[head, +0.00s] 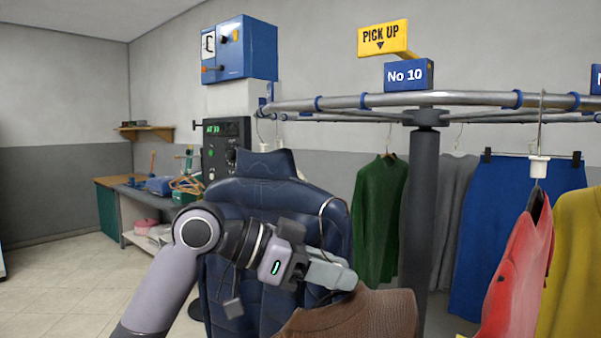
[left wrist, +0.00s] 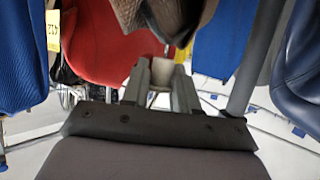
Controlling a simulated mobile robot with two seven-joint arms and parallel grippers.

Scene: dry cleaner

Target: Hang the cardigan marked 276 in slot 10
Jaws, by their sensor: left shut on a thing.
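My left gripper (head: 335,272) is shut on the hanger (left wrist: 162,72) of a brown knitted cardigan (head: 365,314). A white part of the hanger shows between the fingers in the left wrist view. A thin curved hook (head: 323,215) rises above the gripper in front of the navy jacket. The cardigan hangs below the fingers, and most of it is out of the head view; no number 276 is readable. The sign No 10 (head: 409,75) sits on the round metal rail (head: 440,99), up and right of my gripper. My right gripper is not in view.
A navy padded jacket (head: 235,200) hangs close behind my arm. A green sweater (head: 381,215), blue skirt (head: 510,220), red garment (head: 520,265) and yellow garment (head: 575,270) hang from the rail. The dark post (head: 417,190) stands under it. A yellow PICK UP sign (head: 382,38) is above.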

